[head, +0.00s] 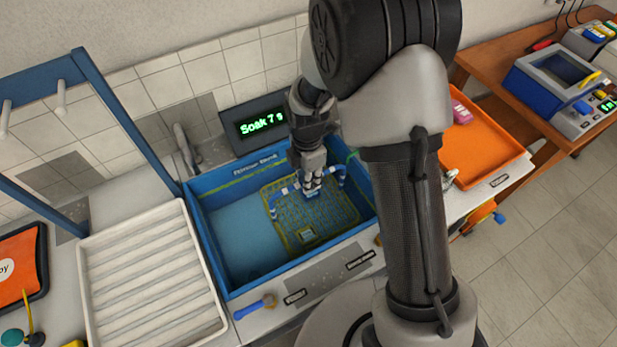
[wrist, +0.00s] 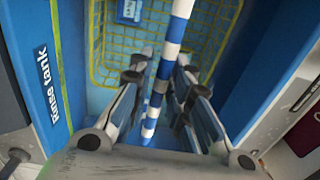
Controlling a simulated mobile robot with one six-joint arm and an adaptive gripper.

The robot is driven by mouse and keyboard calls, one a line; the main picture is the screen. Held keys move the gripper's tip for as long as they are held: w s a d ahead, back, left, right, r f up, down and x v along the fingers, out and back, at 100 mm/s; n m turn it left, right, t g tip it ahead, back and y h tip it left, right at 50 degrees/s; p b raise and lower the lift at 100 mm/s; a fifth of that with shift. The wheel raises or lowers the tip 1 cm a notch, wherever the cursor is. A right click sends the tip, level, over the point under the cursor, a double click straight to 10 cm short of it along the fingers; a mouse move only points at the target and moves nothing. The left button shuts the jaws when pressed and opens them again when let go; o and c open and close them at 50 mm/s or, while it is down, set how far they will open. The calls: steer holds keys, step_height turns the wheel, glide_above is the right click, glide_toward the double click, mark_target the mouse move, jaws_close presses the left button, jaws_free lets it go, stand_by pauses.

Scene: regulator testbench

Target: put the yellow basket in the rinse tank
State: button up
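The yellow basket (head: 334,205) is a wire mesh basket with a blue-and-white striped handle (head: 283,190). It is inside the blue tank (head: 211,246), toward its right part in the head view; I cannot tell if it rests on the floor. A label reading "Rinse tank" (wrist: 48,85) is on the tank in the wrist view. My gripper (head: 312,186) is over the basket, its fingers close in on both sides of the handle, which it grips. The basket mesh also shows beyond the fingers in the wrist view (wrist: 208,32).
A display (head: 258,123) behind the tank reads "Soak 7 s". A white ribbed tray (head: 150,285) and a blue frame (head: 122,118) stand left. An orange tray (head: 478,140) is at right. A blue-handled tool (head: 253,306) lies at the front edge. The tank's left part is clear.

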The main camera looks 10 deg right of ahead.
steer(key=shift+o, duration=1)
step_height(320, 180, up, 19)
steer(key=s+d+m+t+p, duration=0.1)
steer(key=s+d+m+p, duration=0.1)
steer(key=m+p, duration=0.2)
steer(key=s+d+r+m+t, duration=0.2)
steer(key=s+r+m, duration=0.4)
steer(key=s+m, duration=0.3)
steer(key=s+d+r+m+t, duration=0.2)
steer(key=s+d+r+m, duration=0.3)
steer(key=s+m, duration=0.4)
steer(key=shift+s+r+m, duration=0.3)
steer(key=shift+s+r, duration=0.3)
steer(key=shift+r, duration=0.1)
